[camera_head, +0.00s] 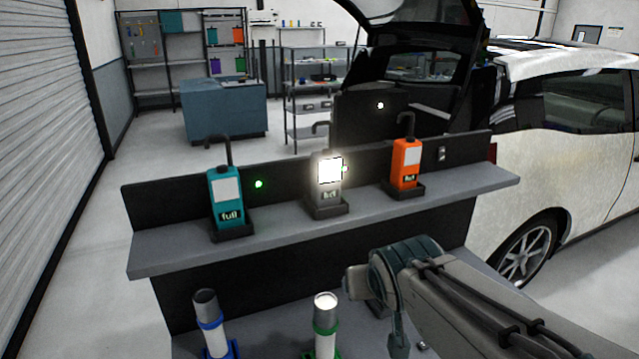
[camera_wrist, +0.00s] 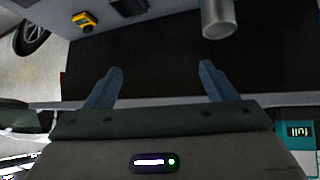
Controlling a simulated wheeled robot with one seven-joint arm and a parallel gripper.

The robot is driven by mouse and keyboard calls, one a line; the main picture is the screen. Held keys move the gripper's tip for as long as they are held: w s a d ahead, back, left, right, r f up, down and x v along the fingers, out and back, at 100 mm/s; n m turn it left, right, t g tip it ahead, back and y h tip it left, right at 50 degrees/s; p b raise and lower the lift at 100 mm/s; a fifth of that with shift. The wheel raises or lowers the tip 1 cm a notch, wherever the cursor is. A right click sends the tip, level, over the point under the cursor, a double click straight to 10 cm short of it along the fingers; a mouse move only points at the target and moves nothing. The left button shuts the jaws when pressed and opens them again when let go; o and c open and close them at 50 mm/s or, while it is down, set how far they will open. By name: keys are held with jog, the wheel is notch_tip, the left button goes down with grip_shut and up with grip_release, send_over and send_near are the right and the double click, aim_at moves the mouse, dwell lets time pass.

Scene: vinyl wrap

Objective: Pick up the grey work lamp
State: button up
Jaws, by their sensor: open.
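The grey work lamp (camera_head: 328,194) stands upright in a dark dock at the middle of the upper shelf in the head view. Its front panel glows bright white, and a hook rises from its top. My gripper (camera_wrist: 160,84) is open in the wrist view, with two blue-grey fingers spread wide and nothing between them. In the head view my arm reaches in from the lower right and ends below and right of the lamp, apart from it. I cannot make out the grey lamp in the wrist view.
A teal lamp (camera_head: 227,198) stands left on the shelf (camera_head: 275,232), an orange lamp (camera_head: 405,163) right. Below are torches in blue (camera_head: 212,325) and green (camera_head: 326,325) holders. A white car (camera_head: 570,130) is at right. A yellow item (camera_wrist: 85,21) shows in the wrist view.

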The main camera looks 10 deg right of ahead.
jog(key=w+d+r+t+b, duration=0.2)
jog(key=w+r+t, duration=0.3)
jog(key=w, duration=0.3)
jog(key=n+t+y+b, duration=0.1)
jog(key=n+t+y, duration=0.2)
jog(key=t+y, duration=0.15)
send_near(329, 181)
jog(key=w, duration=0.3)
jog(key=w+a, duration=0.1)
jog(key=w, duration=0.2)
jog(key=w+p, duration=0.1)
jog(key=w, duration=0.2)
jog(key=shift+w+a+r, duration=0.1)
jog(key=shift+w+a, duration=0.1)
jog(key=shift+a, duration=0.05)
jog(key=shift+w+a+p, duration=0.2)
jog(key=shift+w+p, duration=0.25)
jog(key=shift+w, duration=0.7)
jog(key=shift+w+a+p, duration=0.15)
jog(key=shift+w+p, duration=0.25)
jog(key=shift+w, duration=0.75)
jog(key=c, duration=1.3)
